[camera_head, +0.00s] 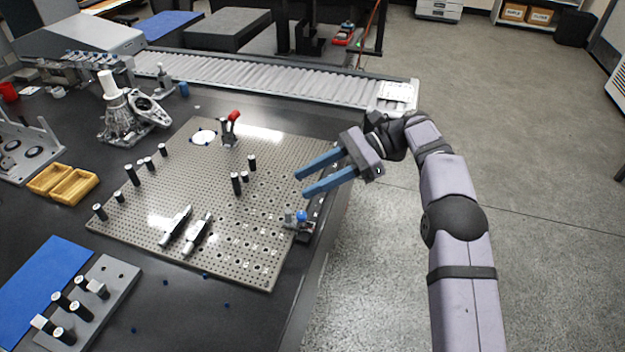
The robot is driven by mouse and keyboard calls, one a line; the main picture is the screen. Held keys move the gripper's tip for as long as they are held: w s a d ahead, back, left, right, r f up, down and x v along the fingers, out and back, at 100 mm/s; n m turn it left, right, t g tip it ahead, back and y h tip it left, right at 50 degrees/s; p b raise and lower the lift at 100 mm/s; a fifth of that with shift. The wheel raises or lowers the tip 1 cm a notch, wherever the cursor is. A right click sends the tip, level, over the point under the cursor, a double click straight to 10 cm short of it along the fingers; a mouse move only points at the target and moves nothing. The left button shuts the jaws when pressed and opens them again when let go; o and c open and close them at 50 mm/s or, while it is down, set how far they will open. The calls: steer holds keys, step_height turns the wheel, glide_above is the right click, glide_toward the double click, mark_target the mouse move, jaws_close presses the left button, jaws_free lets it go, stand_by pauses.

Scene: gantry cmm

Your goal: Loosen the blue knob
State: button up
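The blue knob (302,216) is a small round cap on a little grey and black fixture (300,228) at the right edge of the perforated plate. My gripper (299,184) has two long blue fingers, spread apart with nothing between them. It comes in from the right, pointing left, and appears just above and behind the knob in the picture. The fingers look apart from the knob; their exact height over the plate is hard to tell.
The perforated plate (215,215) carries several black posts, two silver clamps (188,232) and a red-handled toggle clamp (230,125). A roller conveyor (270,80) runs behind. Yellow bins (72,186) and a blue mat (42,285) lie left. The table edge is close to the fixture.

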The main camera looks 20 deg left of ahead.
steer(key=w+d+f+m+t+y+b, duration=0.1)
steer(key=w+d+f+m+b, duration=0.15)
steer(key=d+f+b, duration=0.35)
steer(key=m+t+y, duration=0.2)
steer(key=t+y, duration=0.1)
steer(key=y, duration=0.2)
glide_toward(310, 225)
steer(key=a+r, duration=0.1)
steer(key=r, duration=0.1)
steer(key=a+r, duration=0.1)
steer(key=shift+s+a+r, duration=0.25)
steer(key=shift+s+a, duration=0.05)
steer(key=shift+a, duration=0.1)
steer(key=shift+x, duration=3.6)
steer(key=shift+r, duration=0.1)
